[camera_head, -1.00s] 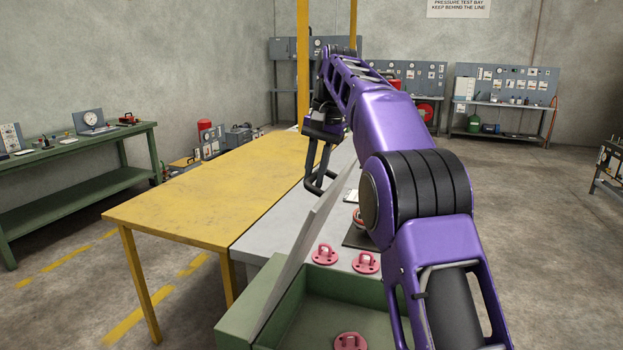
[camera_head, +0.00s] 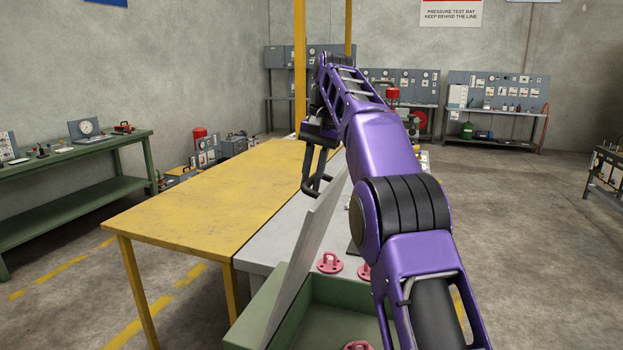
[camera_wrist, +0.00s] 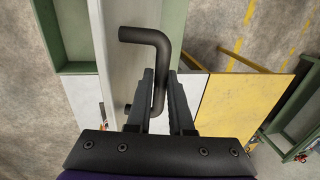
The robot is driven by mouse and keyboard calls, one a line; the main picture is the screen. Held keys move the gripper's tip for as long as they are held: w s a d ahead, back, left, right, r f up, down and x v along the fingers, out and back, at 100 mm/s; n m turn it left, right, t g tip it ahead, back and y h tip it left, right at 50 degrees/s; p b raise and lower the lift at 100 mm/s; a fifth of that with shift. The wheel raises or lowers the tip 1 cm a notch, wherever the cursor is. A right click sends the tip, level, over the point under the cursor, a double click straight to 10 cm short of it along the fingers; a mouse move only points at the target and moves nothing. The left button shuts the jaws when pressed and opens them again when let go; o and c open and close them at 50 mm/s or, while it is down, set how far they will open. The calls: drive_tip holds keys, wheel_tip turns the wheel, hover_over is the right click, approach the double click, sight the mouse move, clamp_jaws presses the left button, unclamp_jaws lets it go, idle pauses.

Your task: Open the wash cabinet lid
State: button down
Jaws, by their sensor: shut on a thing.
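The wash cabinet is a green open-topped box (camera_head: 335,303) at the bottom of the head view. Its lid (camera_head: 305,240) is a pale grey panel standing up steeply on the box's left side, leaving the inside exposed. In the wrist view the lid (camera_wrist: 120,45) is a pale strip beside the green cabinet wall (camera_wrist: 76,69). A bent black bar handle (camera_wrist: 150,36) is fixed to the lid. My gripper (camera_head: 312,170) is at the lid's far upper part. In the wrist view my gripper (camera_wrist: 160,85) is shut on the handle, fingers on either side of it.
A yellow table (camera_head: 205,195) stands close on the left. A pale grey worktop (camera_head: 262,248) lies behind the lid. A pink-red ringed fitting (camera_head: 329,263) sits beyond the cabinet, and another (camera_head: 357,346) is inside it. The floor at right (camera_head: 530,250) is open.

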drive_tip(key=shift+a+f, duration=0.1)
drive_tip(key=c, duration=0.8)
unclamp_jaws()
drive_tip(key=shift+d, duration=0.2)
